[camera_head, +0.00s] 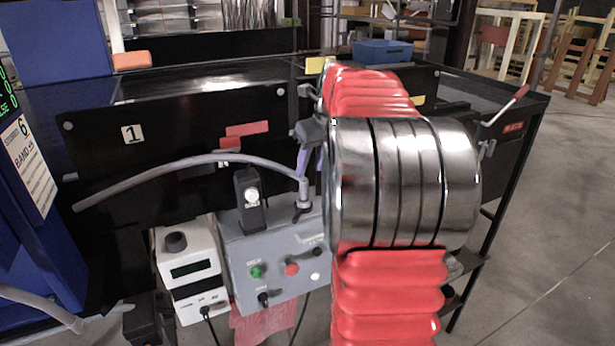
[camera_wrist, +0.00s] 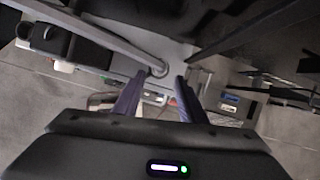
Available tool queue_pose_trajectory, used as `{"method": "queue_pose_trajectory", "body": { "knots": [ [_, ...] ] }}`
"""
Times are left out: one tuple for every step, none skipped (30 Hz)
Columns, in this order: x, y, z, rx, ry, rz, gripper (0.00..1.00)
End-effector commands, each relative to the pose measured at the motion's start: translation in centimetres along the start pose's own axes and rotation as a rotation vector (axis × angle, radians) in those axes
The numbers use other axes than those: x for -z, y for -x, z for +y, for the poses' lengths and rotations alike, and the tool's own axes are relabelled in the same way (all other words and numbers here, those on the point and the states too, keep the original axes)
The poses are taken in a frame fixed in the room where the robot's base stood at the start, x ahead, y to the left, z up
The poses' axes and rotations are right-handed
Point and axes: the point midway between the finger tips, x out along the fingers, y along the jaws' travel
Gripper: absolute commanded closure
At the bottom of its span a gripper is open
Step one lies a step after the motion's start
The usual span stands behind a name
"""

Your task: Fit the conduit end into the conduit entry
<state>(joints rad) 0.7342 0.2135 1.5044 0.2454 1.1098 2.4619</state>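A grey conduit (camera_head: 180,166) arcs from the dark panel at left to the right. Its right end (camera_head: 303,187) bends down at the top right of the grey control box (camera_head: 232,245). A small dark fitting (camera_head: 301,212) shows just below; I cannot tell whether it is the conduit entry or whether the end sits in it. My gripper (camera_wrist: 162,76) has two purple fingers spread apart. In the wrist view, the conduit's rounded end (camera_wrist: 158,69) shows between the fingertips, with gaps on both sides. In the head view, my arm hides most of the gripper.
A second grey tube (camera_head: 40,307) lies lower left. A blue cabinet (camera_head: 45,240) bounds the left. A blue bin (camera_head: 382,52) is on the dark bench. Open floor lies right.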

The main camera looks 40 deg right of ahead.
Motion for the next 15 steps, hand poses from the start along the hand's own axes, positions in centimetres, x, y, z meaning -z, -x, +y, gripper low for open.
{"method": "queue_pose_trajectory", "body": {
  "knots": [
    [-0.01, 0.59, -0.03, 0.001, 0.000, -0.001, 0.62],
    [-0.02, 0.85, -0.03, 0.001, 0.000, -0.002, 0.62],
    [-0.02, 1.13, -0.03, 0.002, 0.000, -0.002, 0.62],
    [-0.01, 1.28, -0.03, 0.001, 0.000, -0.001, 0.62],
    [0.00, 1.39, -0.03, 0.001, 0.000, -0.001, 0.62],
    [0.00, 1.49, -0.03, 0.001, 0.000, -0.001, 0.62],
    [0.01, 1.53, -0.03, 0.001, 0.000, -0.001, 0.62],
    [0.01, 1.55, -0.04, 0.001, 0.000, -0.001, 0.62],
    [0.01, 1.55, -0.04, 0.001, 0.000, -0.001, 0.62],
    [0.01, 1.55, -0.05, 0.001, -0.001, -0.001, 0.62],
    [0.01, 1.55, -0.05, 0.001, -0.001, -0.001, 0.62],
    [0.02, 1.54, -0.06, 0.001, -0.001, -0.001, 0.62],
    [0.01, 1.54, -0.07, 0.001, -0.001, -0.001, 0.62],
    [0.02, 1.54, -0.07, 0.001, -0.001, -0.001, 0.62],
    [0.02, 1.53, -0.08, 0.002, -0.001, -0.001, 0.62]
  ]
}}
